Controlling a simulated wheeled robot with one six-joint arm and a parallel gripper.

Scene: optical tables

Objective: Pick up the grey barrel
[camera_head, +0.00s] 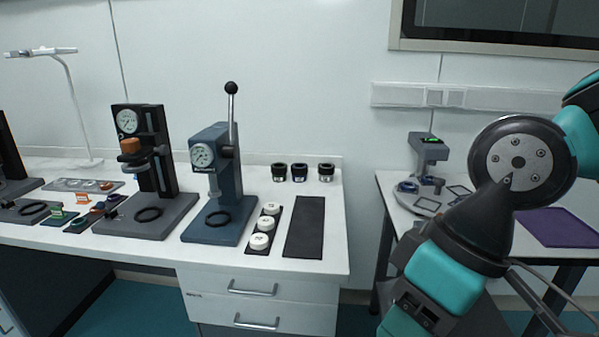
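Three short dark barrels stand upright in a row at the back right of the white table: a left one (279,172), a middle one (299,172) with a bluish tint, and a right one (326,172). They are small in this view, and I cannot tell surely which is the grey barrel. My arm is folded at the right of the picture, well apart from the barrels. My gripper is not in view, so whether it is open or shut does not show.
A blue lever press (222,190) and a black press (150,175) stand left of the barrels. A dark strip with white round pieces (261,241) and a bare black mat (305,228) lie in front. A second table at right bears a grey instrument (428,155) and purple mat (556,228).

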